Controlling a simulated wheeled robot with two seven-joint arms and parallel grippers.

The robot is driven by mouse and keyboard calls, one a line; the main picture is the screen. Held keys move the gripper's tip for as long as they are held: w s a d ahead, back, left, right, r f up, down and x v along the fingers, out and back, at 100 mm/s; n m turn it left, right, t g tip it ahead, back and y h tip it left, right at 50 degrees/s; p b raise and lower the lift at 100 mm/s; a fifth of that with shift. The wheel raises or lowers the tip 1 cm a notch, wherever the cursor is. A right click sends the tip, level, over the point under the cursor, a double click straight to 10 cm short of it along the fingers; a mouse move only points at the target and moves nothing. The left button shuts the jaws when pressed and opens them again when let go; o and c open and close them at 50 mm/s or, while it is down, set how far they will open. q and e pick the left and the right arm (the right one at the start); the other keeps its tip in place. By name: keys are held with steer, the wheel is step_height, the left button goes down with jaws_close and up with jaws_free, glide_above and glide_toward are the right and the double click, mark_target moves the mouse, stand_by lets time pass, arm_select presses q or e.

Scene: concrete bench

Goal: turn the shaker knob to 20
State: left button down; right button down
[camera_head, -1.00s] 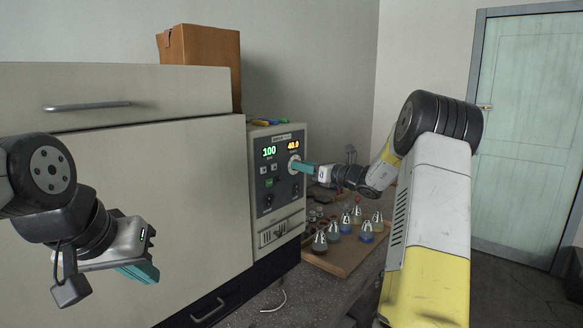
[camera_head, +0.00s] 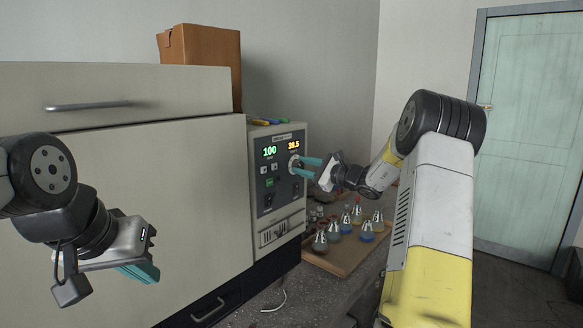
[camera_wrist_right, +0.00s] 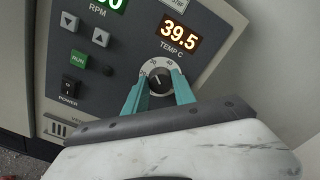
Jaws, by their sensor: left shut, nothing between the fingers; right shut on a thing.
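The shaker's control panel (camera_head: 278,185) faces me near the middle of the head view. Its green display reads 100. Its orange TEMP C display (camera_wrist_right: 180,36) reads 39.5 in the right wrist view. The round dark knob (camera_wrist_right: 159,82) sits below that display on a pale dial with number marks. My right gripper (camera_wrist_right: 159,78) is shut on the knob, one teal finger on each side. In the head view the right gripper (camera_head: 297,166) is tilted, with its fingers reaching the panel. My left gripper (camera_head: 150,275) is shut and empty at the lower left, away from the panel.
A wooden tray (camera_head: 338,262) with several metal-capped flasks stands on the bench below my right gripper. A large cream cabinet (camera_head: 150,190) fills the left. A cardboard box (camera_head: 200,55) sits at the back. A RUN button (camera_wrist_right: 79,57) and POWER switch (camera_wrist_right: 71,86) are near the knob.

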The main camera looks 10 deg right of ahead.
steer(key=n, duration=0.4)
steer(key=shift+f+n, duration=0.15)
steer(key=shift+n, duration=0.15)
steer(key=shift+f+n, duration=0.1)
steer(key=shift+n, duration=2.5)
steer(key=shift+s, duration=0.1)
steer(key=c, duration=1)
jaws_free()
steer(key=shift+c, duration=0.2)
steer(key=v, duration=0.7)
steer(key=shift+s+d, duration=0.25)
steer(key=shift+s, duration=0.05)
steer(key=shift+a, duration=0.1)
